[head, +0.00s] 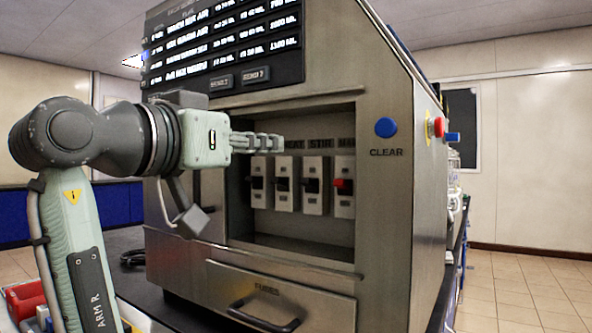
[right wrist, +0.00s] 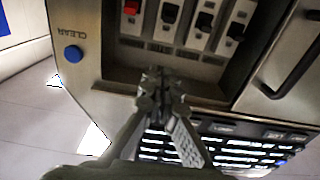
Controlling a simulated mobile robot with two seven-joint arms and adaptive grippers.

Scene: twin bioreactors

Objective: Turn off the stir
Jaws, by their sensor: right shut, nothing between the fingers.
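The stir switch (head: 312,186) is a black lever on a white plate under a "STIR" label, in a recess of the steel cabinet. It also shows in the right wrist view (right wrist: 168,14), beside the red switch. I cannot tell surely whether its lever is up or down. My right gripper (head: 277,143) is shut and empty, at the recess, level with the labels and left of the stir switch in the head view. In the right wrist view its closed fingertips (right wrist: 163,76) point towards the switch row, apart from the levers. My left gripper is out of view.
A red switch (head: 343,185) is right of stir, and the heat switch (head: 284,184) is left, with another black switch (head: 257,183) beyond. A blue CLEAR button (head: 386,127) is on the front. A drawer handle (head: 264,316) juts out below. The display (head: 222,48) is above.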

